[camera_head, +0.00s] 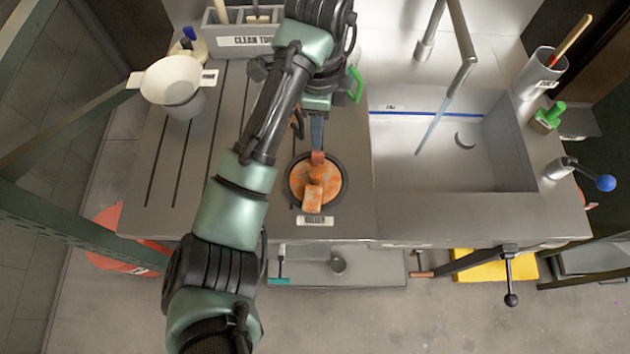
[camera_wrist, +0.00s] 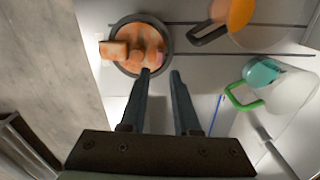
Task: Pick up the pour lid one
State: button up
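In the wrist view, a pale container with a teal lid (camera_wrist: 262,72) and a green handle (camera_wrist: 243,98) lies right of my fingers, apart from them. It may be the pour lid one; I cannot be sure. In the head view only its green handle (camera_head: 355,84) shows clearly, behind my arm. My gripper (camera_wrist: 162,72) is open and empty, with a gap between its fingers. It points down near a round dark dish (camera_wrist: 119,63) holding orange-stained blocks (camera_wrist: 114,50). In the head view my gripper (camera_head: 317,147) is over that dish's far edge.
An orange-topped vessel (camera_wrist: 239,12) with a black handle is at the wrist view's top. In the head view, a white funnel-shaped vessel (camera_head: 171,80) stands at left and a clean-tools bin (camera_head: 240,40) behind. The sink (camera_head: 430,155) and tap (camera_head: 463,45) are at right.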

aim_at(318, 153)
jog(key=shift+s+f+p, duration=0.1)
jog(key=shift+f+p, duration=0.5)
jog(key=shift+f, duration=3)
grip_shut()
